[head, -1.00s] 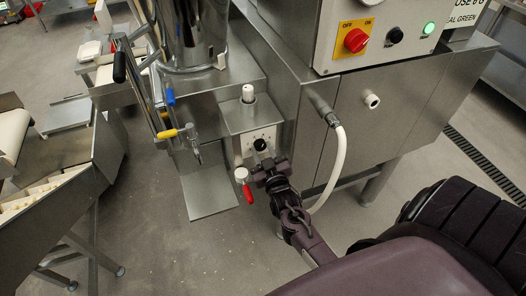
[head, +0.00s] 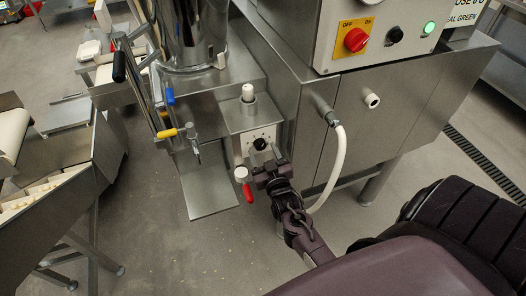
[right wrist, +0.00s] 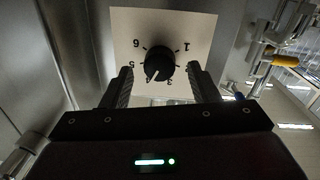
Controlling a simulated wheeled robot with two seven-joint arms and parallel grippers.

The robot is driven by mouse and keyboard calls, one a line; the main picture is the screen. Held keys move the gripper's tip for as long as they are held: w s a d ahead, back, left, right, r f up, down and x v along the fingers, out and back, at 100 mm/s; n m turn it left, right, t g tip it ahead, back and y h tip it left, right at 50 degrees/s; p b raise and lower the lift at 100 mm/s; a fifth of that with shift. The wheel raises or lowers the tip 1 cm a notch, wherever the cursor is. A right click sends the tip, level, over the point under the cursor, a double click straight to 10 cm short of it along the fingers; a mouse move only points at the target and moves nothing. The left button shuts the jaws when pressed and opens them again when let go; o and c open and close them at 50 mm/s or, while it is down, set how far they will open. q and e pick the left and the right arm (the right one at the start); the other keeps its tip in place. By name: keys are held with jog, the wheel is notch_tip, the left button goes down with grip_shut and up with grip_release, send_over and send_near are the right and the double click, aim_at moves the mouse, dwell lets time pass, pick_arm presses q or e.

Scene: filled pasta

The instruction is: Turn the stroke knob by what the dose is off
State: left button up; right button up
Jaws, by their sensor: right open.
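The stroke knob (head: 260,144) is a black round knob on a pale dial plate (right wrist: 185,24) with numbers around it. In the right wrist view the knob (right wrist: 156,63) shows a white pointer line directed toward the lower side of the dial; the exact number there is hard to read. My right gripper (head: 264,160) is open just in front of the dial. My left gripper is not in view.
A red-handled valve (head: 246,184) hangs just left of my right gripper. A white hose (head: 335,165) curves down on the right. Yellow and blue handled levers (head: 168,133) stand left. A control box with a red switch (head: 356,40) and lit green button (head: 429,28) is above.

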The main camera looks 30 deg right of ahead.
jog(key=b+v, duration=0.1)
jog(key=v, duration=0.6)
jog(key=shift+w+r, duration=0.1)
